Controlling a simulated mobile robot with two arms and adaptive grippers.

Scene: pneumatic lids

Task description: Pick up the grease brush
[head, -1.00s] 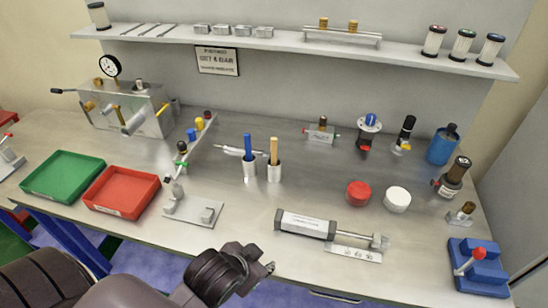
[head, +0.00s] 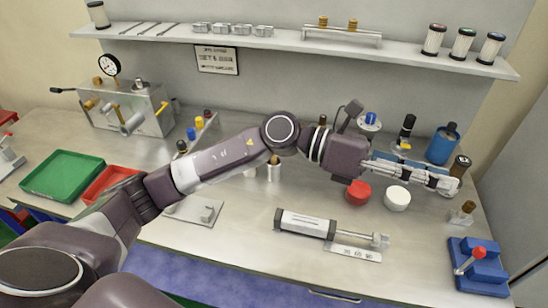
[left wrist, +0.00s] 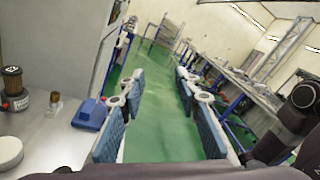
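A wooden-handled tool (head: 275,160), which may be the grease brush, stands in a metal cup (head: 274,173) mid-table; its bristles do not show. My left gripper (head: 447,184) is stretched to the right, past the red and white lids. The left wrist view shows its blue-padded fingers (left wrist: 161,108) spread apart with nothing between them. My right gripper is not in view.
A red lid (head: 358,193) and a white lid (head: 397,199) lie below the left gripper in the picture. A dark bottle (head: 461,164) and a blue canister (head: 441,147) stand near its tips. A cylinder (head: 307,222) lies at the front.

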